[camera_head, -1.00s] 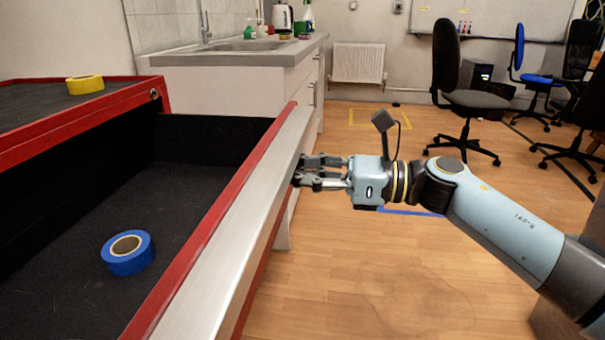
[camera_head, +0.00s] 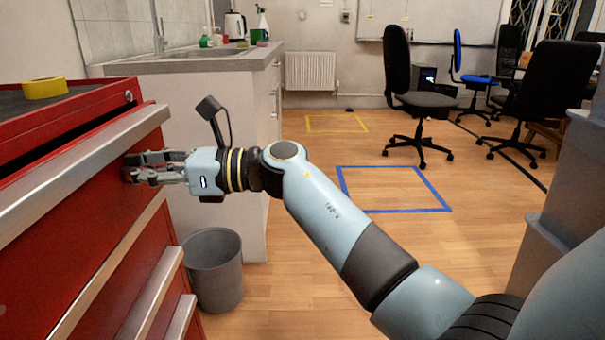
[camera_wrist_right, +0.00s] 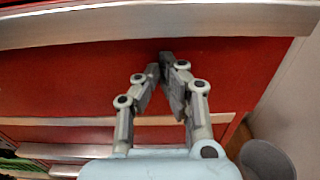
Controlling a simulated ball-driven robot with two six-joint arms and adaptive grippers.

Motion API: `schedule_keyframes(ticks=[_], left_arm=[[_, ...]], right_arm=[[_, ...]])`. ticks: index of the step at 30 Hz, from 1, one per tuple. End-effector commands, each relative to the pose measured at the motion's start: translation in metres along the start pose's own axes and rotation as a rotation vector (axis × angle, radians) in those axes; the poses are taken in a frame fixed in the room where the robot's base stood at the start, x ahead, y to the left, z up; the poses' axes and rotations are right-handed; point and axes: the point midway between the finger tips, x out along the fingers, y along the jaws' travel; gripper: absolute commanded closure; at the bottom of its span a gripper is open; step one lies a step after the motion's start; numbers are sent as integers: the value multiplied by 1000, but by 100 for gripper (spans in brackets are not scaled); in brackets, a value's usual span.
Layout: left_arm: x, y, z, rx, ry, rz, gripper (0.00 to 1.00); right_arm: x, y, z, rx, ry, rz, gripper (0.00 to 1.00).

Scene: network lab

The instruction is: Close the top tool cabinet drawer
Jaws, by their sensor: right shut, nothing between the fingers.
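The red tool cabinet (camera_head: 75,97) is on the left in the head view. Its top drawer (camera_head: 90,205) has a red front and a silver strip along its upper edge. A narrow dark gap shows between this strip and the cabinet top, so the drawer stands slightly open. My right gripper (camera_head: 128,168) is shut and empty, its fingertips at the drawer's red front below the strip, near the far end. In the right wrist view the fingertips (camera_wrist_right: 167,62) meet in front of the red face; contact is hard to judge. My left gripper is out of view.
Lower drawers (camera_head: 150,285) have silver strips too. Yellow tape (camera_head: 45,88) lies on the cabinet top. A grey bin (camera_head: 213,270) stands beside the cabinet, by the sink counter (camera_head: 190,60). Office chairs (camera_head: 420,100) stand at the back. The middle floor is open.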

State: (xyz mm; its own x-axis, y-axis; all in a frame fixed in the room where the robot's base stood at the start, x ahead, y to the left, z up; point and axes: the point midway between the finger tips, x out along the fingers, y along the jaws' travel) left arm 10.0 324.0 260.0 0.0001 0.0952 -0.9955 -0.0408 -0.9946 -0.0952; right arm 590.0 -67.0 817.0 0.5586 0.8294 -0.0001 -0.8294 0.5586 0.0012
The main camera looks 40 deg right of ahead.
Motion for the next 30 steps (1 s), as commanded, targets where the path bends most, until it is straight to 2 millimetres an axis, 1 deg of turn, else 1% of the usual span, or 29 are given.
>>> schedule_keyframes(ticks=[1, 6, 12, 26, 30], left_arm=[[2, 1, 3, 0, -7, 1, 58], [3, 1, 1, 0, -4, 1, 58], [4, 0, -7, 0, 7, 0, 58], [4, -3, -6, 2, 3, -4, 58], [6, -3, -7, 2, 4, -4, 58]], right_arm=[[9, 0, 0, 1, -2, 1, 100], [30, 0, -1, 1, -1, 1, 100], [42, 0, 0, -1, -1, 0, 100], [44, 0, 2, -1, -3, 0, 100], [38, -5, 0, -2, -1, -1, 100]])
